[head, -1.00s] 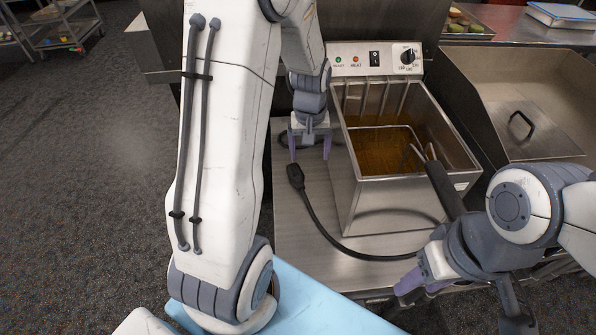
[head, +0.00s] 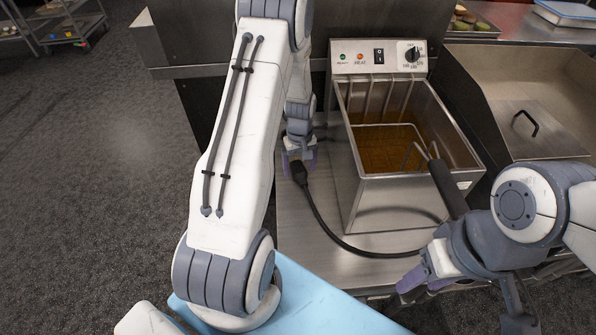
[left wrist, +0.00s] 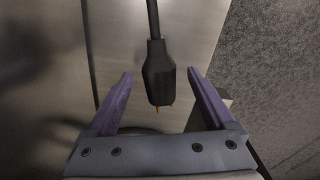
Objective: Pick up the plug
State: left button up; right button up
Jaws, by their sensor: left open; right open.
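The black plug (head: 299,174) lies on the steel counter left of the fryer, at the end of a black cord that curves round the fryer's front. In the left wrist view the plug (left wrist: 158,76) points toward my palm with its brass prongs showing, and it lies between the purple fingers, apart from both. My left gripper (head: 299,163) is open around the plug; my arm partly hides it in the head view. My right gripper (head: 412,287) is open and empty near the counter's front edge, below the fryer basket's handle.
The fryer (head: 400,150) with oil and a wire basket stands right of the plug. Its dark basket handle (head: 447,187) juts toward my right arm. A steel basin with a lid (head: 530,128) is further right.

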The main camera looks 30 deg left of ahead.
pick_arm(q)
jog(key=shift+f, duration=0.65)
grip_shut()
